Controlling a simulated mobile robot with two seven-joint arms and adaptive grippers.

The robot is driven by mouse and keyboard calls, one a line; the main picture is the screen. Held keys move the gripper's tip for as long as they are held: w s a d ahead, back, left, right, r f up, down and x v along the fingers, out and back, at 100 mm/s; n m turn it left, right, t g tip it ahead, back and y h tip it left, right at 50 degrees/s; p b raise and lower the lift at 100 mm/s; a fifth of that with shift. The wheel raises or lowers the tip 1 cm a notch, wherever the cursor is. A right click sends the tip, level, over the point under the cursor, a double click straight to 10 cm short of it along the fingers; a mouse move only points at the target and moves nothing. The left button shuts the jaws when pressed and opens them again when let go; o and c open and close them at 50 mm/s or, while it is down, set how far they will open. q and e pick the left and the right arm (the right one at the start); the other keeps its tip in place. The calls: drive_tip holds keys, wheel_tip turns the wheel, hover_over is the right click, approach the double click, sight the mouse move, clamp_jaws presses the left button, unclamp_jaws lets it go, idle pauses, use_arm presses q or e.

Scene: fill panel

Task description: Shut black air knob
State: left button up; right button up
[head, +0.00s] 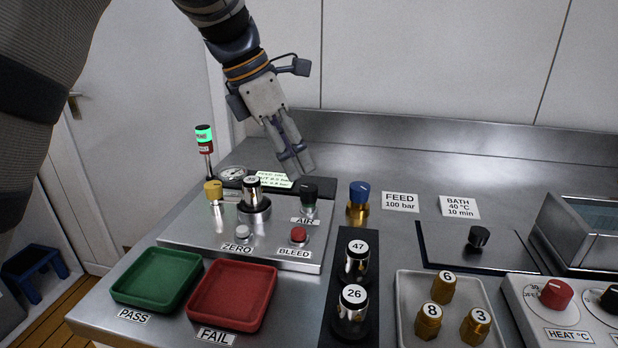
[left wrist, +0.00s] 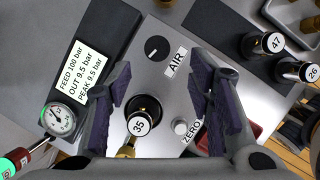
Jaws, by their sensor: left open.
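The black air knob (head: 308,192) stands on the steel panel (head: 190,230), just behind the AIR label (head: 302,220). In the left wrist view the black knob (left wrist: 157,48) shows from above with a short white mark on its top. My left gripper (head: 297,165) is above and a little behind the knob, pointing down at the panel. It is open and empty. In the left wrist view the knob appears beyond the gap between the fingertips (left wrist: 162,78), apart from both. My right gripper is not in view.
A silver cylinder marked 35 (head: 252,192) and a yellow knob (head: 213,190) stand left of the air knob. A blue knob (head: 359,192) stands close on its right. The red BLEED button (head: 298,235) and white ZERO button (head: 242,231) are in front.

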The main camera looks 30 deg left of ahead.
sight(307, 186)
use_arm(q)
drive_tip(key=x, duration=0.7)
drive_tip(key=shift+w+a, duration=0.1)
drive_tip(key=shift+w, duration=0.05)
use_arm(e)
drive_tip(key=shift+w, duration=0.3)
use_arm(q)
drive_tip(key=shift+r, duration=0.1)
clamp_jaws()
